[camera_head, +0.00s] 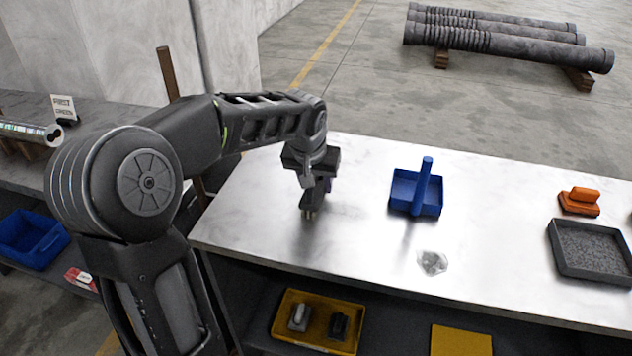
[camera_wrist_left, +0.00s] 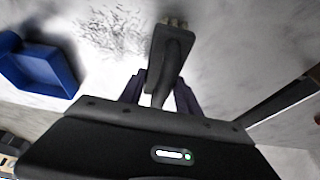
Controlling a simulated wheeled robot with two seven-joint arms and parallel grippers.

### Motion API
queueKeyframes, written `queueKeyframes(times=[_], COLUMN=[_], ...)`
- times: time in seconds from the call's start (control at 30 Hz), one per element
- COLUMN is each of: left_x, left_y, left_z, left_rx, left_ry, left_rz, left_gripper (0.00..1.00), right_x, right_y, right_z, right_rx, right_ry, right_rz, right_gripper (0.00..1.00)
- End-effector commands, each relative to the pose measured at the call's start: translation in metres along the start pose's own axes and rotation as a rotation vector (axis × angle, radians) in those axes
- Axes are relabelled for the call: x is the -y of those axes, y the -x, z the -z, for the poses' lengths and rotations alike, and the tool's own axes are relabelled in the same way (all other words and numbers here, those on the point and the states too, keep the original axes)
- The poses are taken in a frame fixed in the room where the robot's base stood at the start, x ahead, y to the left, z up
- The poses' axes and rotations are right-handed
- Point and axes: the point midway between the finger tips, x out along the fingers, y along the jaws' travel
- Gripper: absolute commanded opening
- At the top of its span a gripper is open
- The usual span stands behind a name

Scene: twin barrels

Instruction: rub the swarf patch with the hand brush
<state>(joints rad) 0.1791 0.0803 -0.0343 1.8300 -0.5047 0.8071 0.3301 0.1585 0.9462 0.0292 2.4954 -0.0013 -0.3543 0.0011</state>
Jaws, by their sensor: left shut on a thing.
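The hand brush is dark grey; it shows in the wrist view (camera_wrist_left: 172,50) with its pale bristles at the top edge, and in the head view (camera_head: 308,202) it hangs bristles down. My left gripper (camera_head: 318,183) is shut on its handle, which also shows between the fingers in the wrist view (camera_wrist_left: 160,90). The swarf patch (camera_head: 432,262) is a small pale, glinting spot on the bench top, right of the brush and closer to the front edge. In the wrist view it appears as scattered dark flecks (camera_wrist_left: 112,28) beside the brush. I cannot tell whether the bristles touch the bench.
On the metal bench (camera_head: 370,155), a blue tray with an upright handle (camera_head: 402,190) stands behind the patch. An orange block (camera_head: 579,200) and a dark tray of grey grit (camera_head: 562,270) are at the right. A yellow tray (camera_head: 287,336) sits on the lower shelf. Bench around the patch is clear.

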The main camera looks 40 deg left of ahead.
Motion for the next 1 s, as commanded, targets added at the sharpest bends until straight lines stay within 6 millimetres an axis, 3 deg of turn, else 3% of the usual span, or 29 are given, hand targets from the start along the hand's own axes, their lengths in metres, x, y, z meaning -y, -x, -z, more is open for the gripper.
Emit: queueKeyframes(times=[0.43,1.0], left_x=[-0.033,-0.045], left_y=[-0.001,0.0], left_z=[-0.002,-0.001], left_rx=[0.007,0.005], left_ry=[-0.002,-0.003], left_rz=[-0.001,-0.001], left_gripper=[0.02,0.02], right_x=[-0.002,-0.003], right_y=[-0.006,-0.008], right_z=[0.0,0.0], right_rx=[0.0,0.0], right_ry=[0.0,0.0], right_rz=[0.0,0.0], right_gripper=[0.36,0.36])
